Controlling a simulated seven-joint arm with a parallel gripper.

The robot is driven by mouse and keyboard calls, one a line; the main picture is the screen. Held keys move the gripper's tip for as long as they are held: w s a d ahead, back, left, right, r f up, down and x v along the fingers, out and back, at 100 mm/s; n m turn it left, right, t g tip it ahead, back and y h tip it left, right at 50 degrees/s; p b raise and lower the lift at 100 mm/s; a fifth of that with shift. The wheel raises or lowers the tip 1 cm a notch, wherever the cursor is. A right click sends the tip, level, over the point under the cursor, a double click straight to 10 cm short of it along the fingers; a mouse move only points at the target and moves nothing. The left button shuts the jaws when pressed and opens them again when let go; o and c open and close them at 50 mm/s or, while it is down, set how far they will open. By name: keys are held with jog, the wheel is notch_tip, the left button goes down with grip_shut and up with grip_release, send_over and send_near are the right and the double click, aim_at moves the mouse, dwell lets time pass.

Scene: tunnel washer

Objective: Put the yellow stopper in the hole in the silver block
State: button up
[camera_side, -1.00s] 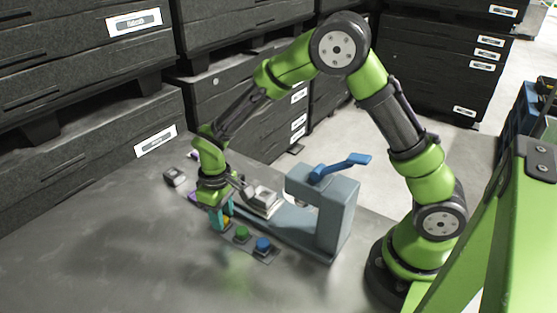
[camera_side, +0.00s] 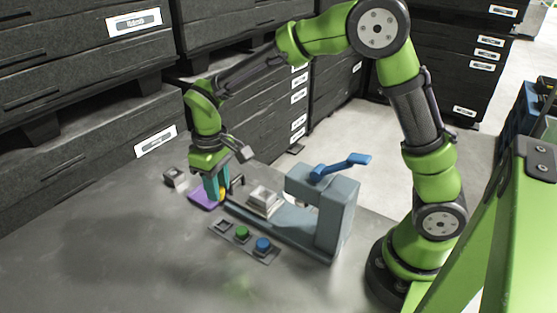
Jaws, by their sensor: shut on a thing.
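My gripper (camera_side: 218,198) is shut on the yellow stopper (camera_side: 223,195), of which only a small part shows beside the teal fingers. It holds the stopper above the table, in front of a purple piece and left of the silver block (camera_side: 264,199). The silver block sits on the base of a blue-grey clamp fixture; its hole cannot be made out clearly. The stopper and block are apart.
A dark holder (camera_side: 250,254) in front has an empty slot at its left, then a green stopper (camera_side: 242,232) and a blue stopper (camera_side: 263,244). The clamp fixture (camera_side: 335,215) with a blue handle (camera_side: 342,165) stands right. A purple piece (camera_side: 202,201) and a small grey block (camera_side: 175,177) lie left.

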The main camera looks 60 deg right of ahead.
jog(key=s+d+r, duration=0.3)
jog(key=s+d, duration=0.2)
jog(key=d, duration=0.5)
jog(key=shift+w+f, duration=0.2)
jog(key=shift+f, duration=2.15)
jog(key=shift+f, duration=1.1)
jog(key=o, duration=1.5)
